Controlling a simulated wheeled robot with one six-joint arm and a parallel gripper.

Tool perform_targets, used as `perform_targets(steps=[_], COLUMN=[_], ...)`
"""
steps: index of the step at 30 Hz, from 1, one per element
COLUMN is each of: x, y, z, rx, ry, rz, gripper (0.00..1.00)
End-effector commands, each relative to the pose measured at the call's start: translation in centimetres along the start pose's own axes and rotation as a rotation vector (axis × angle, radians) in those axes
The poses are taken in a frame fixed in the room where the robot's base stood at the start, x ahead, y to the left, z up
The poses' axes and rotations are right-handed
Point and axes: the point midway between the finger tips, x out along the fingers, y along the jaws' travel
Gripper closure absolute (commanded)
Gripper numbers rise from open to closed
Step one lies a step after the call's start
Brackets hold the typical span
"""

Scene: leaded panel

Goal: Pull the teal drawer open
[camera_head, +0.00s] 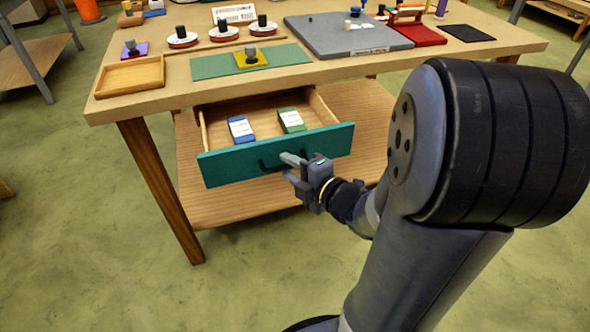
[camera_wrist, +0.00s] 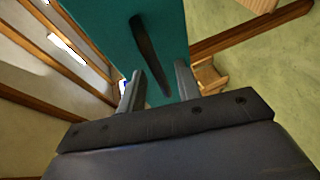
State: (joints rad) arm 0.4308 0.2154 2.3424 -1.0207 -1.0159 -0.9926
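The teal drawer (camera_head: 230,165) under the table stands pulled out, its inside open to view. Its dark bar handle (camera_head: 268,166) is on the middle of the teal front. In the wrist view the handle (camera_wrist: 148,55) runs in front of the teal front (camera_wrist: 105,25). My gripper (camera_head: 287,168) is at the right part of the handle. In the wrist view my gripper's fingers (camera_wrist: 159,75) stand apart, with the handle's lower end between them and gaps showing beside it. Part of the handle is hidden by the fingers in the head view.
A blue box (camera_head: 241,129) and a green box (camera_head: 291,121) lie in the drawer. The wooden table (camera_head: 170,107) above carries a wooden tray (camera_head: 130,77), a green mat (camera_head: 215,67) and a grey board (camera_head: 340,35). A lower shelf (camera_head: 230,210) lies beneath. Floor in front is clear.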

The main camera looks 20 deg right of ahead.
Motion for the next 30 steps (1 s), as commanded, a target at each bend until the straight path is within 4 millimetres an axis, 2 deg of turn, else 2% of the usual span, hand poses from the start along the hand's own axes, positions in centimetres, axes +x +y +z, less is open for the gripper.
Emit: perform_targets(steps=[5, 18, 30], x=[-0.9, -6.3, -10.0], y=[0.1, 0.1, 0.1], z=[0.1, 0.1, 0.1], rx=[-0.001, 0.001, 0.000], ry=[-0.004, -0.006, -0.004], rz=[0.001, 0.000, 0.000], gripper=[0.68, 0.68, 0.68])
